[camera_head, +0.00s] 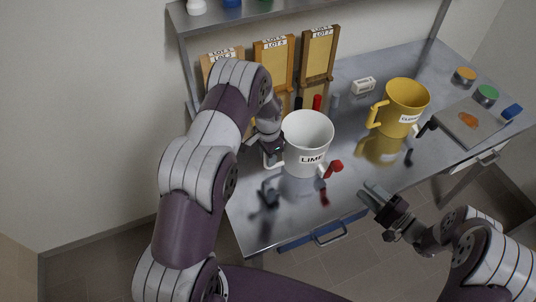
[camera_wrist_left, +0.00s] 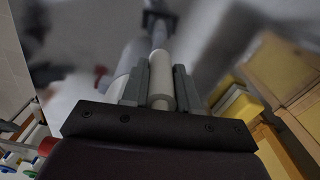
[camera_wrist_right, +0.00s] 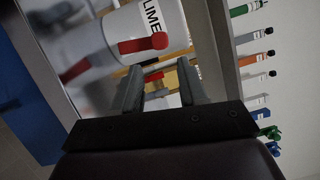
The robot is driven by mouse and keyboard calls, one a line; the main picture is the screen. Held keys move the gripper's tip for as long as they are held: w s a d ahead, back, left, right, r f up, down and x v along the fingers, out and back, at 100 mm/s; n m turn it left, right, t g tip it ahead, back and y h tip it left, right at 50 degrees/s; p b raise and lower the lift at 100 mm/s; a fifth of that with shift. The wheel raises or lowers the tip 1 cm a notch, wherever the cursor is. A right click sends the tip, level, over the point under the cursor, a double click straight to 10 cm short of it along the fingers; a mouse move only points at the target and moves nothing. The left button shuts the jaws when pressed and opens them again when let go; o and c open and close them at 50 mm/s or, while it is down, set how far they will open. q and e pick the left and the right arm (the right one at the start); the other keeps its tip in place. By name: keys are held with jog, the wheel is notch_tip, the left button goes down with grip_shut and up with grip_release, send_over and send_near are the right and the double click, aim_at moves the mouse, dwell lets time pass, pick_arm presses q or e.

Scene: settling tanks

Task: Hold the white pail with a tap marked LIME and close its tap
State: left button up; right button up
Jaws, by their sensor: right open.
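The white pail (camera_head: 307,139) marked LIME stands upright on the metal table. Its red tap (camera_head: 333,168) is low on the right side and also shows in the right wrist view (camera_wrist_right: 143,43). I cannot tell its setting for sure. My left gripper (camera_head: 272,150) is at the pail's left side, shut on its white handle (camera_wrist_left: 161,80), which fills the gap between the fingers in the left wrist view. My right gripper (camera_head: 384,198) is open and empty, in front of the table edge, right of the red tap and apart from it.
A yellow pail (camera_head: 404,104) with a dark tap stands to the right. A tray (camera_head: 486,130) and small capped jars (camera_head: 486,94) are at the far right. Wooden lot boards (camera_head: 318,52) stand behind. A blue-fronted drawer handle (camera_head: 328,236) is on the front edge.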

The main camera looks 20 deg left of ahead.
pick_arm(q)
grip_shut()
pick_arm(e)
grip_shut()
pick_arm(q)
jog(key=shift+w, duration=0.1)
pick_arm(e)
jog(key=w+a+n+g+h, duration=0.2)
jog(key=w+a+n+h, duration=0.3)
jog(key=h, duration=0.4)
pick_arm(q)
jog(key=shift+a, duration=0.1)
pick_arm(e)
jog(key=s+a+r+n+h, duration=0.8)
jog(key=s+a+r+n, duration=0.2)
jog(key=s+a+r, duration=0.1)
jog(key=shift+s+r+t+h, duration=0.3)
jog(key=shift+r+t, duration=0.1)
jog(key=shift+r, duration=0.15)
